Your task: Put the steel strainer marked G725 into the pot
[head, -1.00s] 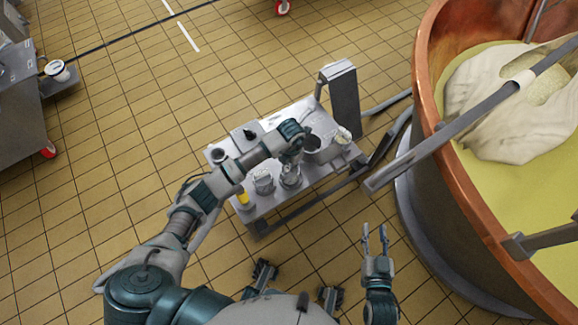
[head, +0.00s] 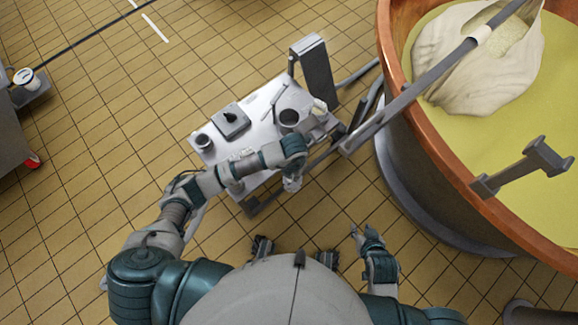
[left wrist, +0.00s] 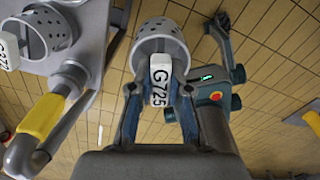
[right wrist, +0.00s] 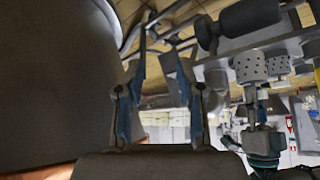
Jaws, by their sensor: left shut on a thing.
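The steel strainer marked G725 (left wrist: 160,36) is a perforated cup with a white tag, shown in the left wrist view. My left gripper (left wrist: 158,92) is shut on it at the tag. In the head view my left gripper (head: 292,178) is at the front edge of the steel table, with the strainer mostly hidden below it. The strainer also shows in the right wrist view (right wrist: 249,66), clear of the table. My right gripper (head: 357,234) is open and empty, beside the vat.
A copper vat (head: 402,105) stands close on the right. A grey post (head: 314,66) rises behind.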

